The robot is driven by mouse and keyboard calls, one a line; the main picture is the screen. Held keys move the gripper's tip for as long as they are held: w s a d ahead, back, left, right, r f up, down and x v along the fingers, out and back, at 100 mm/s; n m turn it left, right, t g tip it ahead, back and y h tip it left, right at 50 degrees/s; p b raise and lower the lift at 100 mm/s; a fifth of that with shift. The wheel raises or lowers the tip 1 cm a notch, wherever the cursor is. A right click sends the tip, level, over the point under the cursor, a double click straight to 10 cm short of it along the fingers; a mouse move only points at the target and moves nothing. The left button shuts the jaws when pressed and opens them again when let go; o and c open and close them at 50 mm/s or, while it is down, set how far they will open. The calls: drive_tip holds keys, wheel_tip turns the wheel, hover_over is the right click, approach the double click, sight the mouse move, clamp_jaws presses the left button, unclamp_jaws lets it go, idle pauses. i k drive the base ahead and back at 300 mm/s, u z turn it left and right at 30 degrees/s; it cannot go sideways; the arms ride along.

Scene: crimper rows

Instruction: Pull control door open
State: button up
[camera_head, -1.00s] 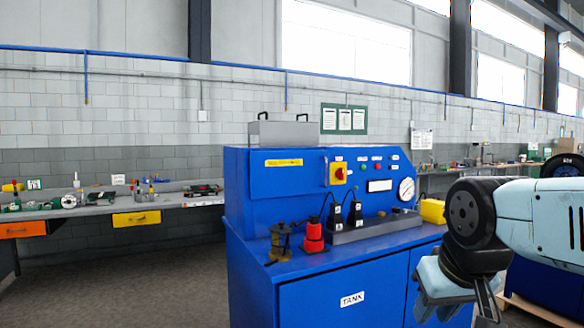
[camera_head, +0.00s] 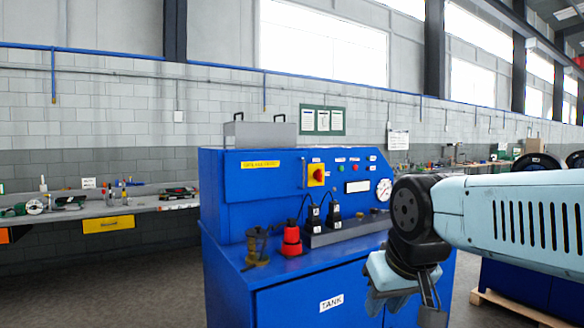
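A blue machine cabinet (camera_head: 228,262) stands in the middle of the view. Its upper box has a blue front panel (camera_head: 262,185) at the left with a yellow label, which appears closed. A thin upright handle (camera_head: 304,172) sits at that panel's right edge, beside a yellow plate with a red knob (camera_head: 318,175). My gripper (camera_head: 430,312) hangs at the lower right, in front of the cabinet's right part and apart from the panel. Its fingers point down and are partly cut off by the lower edge, so I cannot tell whether they are open.
A red cylinder (camera_head: 291,239) and a dark yellowish fixture (camera_head: 256,247) stand on the cabinet's ledge, with two black plugs behind. A lower door reads TANK (camera_head: 331,302). A workbench (camera_head: 150,206) runs along the left wall. The floor at left is clear.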

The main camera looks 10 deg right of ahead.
sight(253, 176)
drive_tip(key=i, duration=0.85)
drive_tip(key=z, duration=0.05)
